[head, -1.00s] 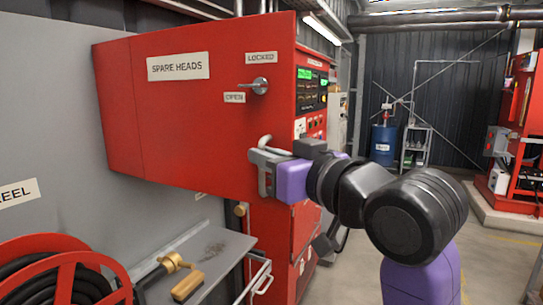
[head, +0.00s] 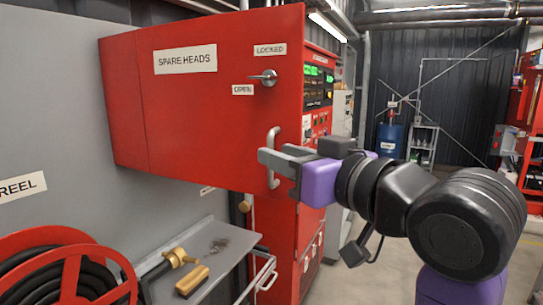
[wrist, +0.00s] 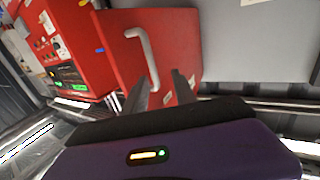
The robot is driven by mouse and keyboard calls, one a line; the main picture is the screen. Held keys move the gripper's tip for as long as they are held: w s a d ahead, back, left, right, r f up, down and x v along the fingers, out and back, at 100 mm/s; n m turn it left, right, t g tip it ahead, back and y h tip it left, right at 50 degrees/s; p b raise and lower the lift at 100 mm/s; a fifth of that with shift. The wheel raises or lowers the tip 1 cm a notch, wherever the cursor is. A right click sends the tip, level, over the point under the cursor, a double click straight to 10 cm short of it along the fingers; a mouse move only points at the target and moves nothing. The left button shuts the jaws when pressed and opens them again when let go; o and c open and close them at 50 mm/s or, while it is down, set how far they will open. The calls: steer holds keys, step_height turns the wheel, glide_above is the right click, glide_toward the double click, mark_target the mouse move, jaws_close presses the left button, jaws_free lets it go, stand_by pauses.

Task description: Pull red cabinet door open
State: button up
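The red cabinet door (head: 215,120), labelled SPARE HEADS, looks shut in the head view. A pale vertical bar handle (head: 272,138) is on its lower right. A metal latch lever (head: 265,78) above it lies level between the LOCKED and OPEN labels. My gripper (head: 280,161) is at the bar handle, its grey fingers overlapping the handle's lower half. In the wrist view, my gripper (wrist: 160,86) has its fingers apart, with one end of the bar handle (wrist: 143,48) showing between their tips. Contact cannot be told.
A hose reel (head: 75,265) and a grey shelf (head: 235,258) with brass fittings are below left. A red control panel (head: 318,90) stands close to the cabinet's right. Open floor lies at the right, beyond my arm.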

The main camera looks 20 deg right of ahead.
steer(key=shift+v, duration=2)
steer(key=shift+r, duration=0.1)
